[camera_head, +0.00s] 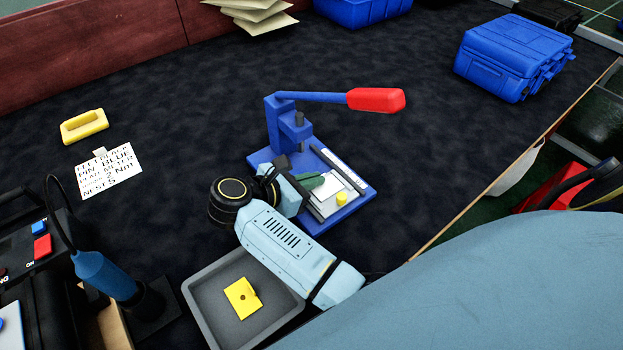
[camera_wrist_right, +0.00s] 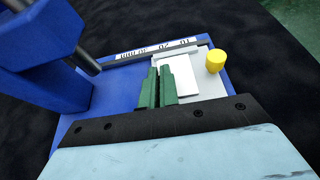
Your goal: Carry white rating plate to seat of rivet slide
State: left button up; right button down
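My right gripper (camera_head: 318,184) reaches over the blue rivet press (camera_head: 262,158), with its green fingers low over the slide. In the right wrist view the fingers (camera_wrist_right: 159,72) are close together. The white rating plate (camera_wrist_right: 183,78) extends from beneath the right-hand finger, which hides its near edge. It appears held by that hidden edge. The plate lies over the light grey rivet slide (camera_wrist_right: 210,88), flat or nearly so. I cannot tell whether it touches the seat. A yellow knob (camera_wrist_right: 215,62) stands at the slide's side, also in the head view (camera_head: 341,198). My left gripper is not in view.
A grey tray (camera_head: 203,303) holding a yellow plate (camera_head: 242,297) sits below my right wrist. The press's red handle (camera_head: 376,100) projects right above the slide. A lettered card (camera_head: 108,174) lies left. A blue case (camera_head: 512,58) stands far right.

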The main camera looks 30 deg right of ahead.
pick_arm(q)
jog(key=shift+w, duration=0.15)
pick_arm(e)
jog(key=shift+f, duration=0.1)
jog(key=c, duration=2)
grip_release()
jog(key=shift+c, duration=0.2)
jog(key=o, duration=0.4)
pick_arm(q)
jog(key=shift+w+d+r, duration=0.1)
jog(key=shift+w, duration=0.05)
pick_arm(e)
jog(key=v, duration=0.6)
jog(key=shift+a, duration=0.1)
jog(key=shift+a+r, duration=0.45)
jog(key=shift+a, duration=0.1)
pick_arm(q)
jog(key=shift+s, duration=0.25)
